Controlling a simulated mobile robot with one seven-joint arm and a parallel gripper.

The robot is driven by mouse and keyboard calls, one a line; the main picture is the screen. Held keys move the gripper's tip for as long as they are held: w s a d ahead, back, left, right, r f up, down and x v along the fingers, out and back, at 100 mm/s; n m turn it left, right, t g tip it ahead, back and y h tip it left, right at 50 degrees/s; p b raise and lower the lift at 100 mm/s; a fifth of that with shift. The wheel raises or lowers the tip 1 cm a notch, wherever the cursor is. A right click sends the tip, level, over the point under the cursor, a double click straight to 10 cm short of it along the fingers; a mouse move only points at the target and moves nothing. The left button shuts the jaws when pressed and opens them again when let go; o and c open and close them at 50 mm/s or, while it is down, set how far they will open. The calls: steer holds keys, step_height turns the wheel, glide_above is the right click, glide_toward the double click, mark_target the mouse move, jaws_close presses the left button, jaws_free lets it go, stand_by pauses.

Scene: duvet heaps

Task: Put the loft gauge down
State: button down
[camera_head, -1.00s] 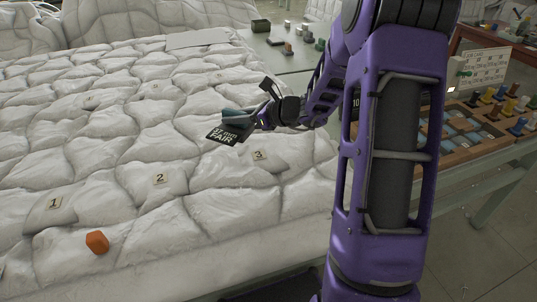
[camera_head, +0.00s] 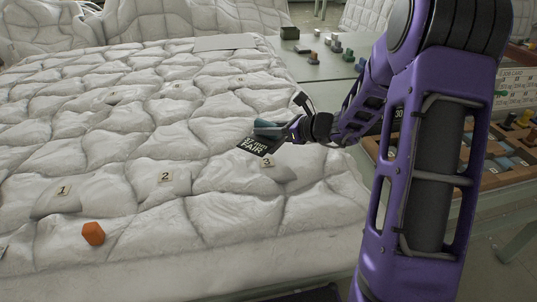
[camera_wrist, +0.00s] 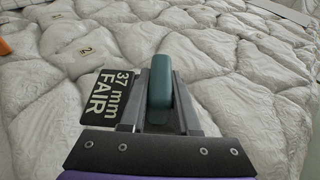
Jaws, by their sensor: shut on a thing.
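The loft gauge (camera_head: 268,127) has a teal handle and a dark plate reading "37 mm FAIR". In the wrist view its teal handle (camera_wrist: 160,84) sits between the jaws, and its plate (camera_wrist: 104,98) sticks out to the left. My gripper (camera_head: 286,128) is shut on the handle, and it also shows in the wrist view (camera_wrist: 160,100). It is over the white quilted duvet (camera_head: 210,215), just behind marker 3 (camera_head: 267,163). I cannot tell whether the plate touches the duvet.
An orange block (camera_head: 93,233) lies at the front left, near marker 1 (camera_head: 64,190) and marker 2 (camera_head: 165,177). A flat pale sheet (camera_head: 225,42) lies at the back. A side table (camera_head: 325,68) holds small blocks. A wooden tray (camera_head: 490,178) with coloured pieces stands at right.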

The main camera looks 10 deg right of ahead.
mark_target(267, 147)
steer(key=shift+f+b, duration=0.55)
steer(key=shift+f, duration=2.75)
steer(key=shift+f, duration=0.15)
steer(key=c, duration=0.6)
jaws_free()
steer(key=shift+c, duration=0.2)
steer(key=shift+r, duration=0.2)
steer(key=p+v, duration=0.1)
steer(key=v, duration=1.1)
steer(key=shift+f+p, duration=0.15)
steer(key=shift+p, duration=0.15)
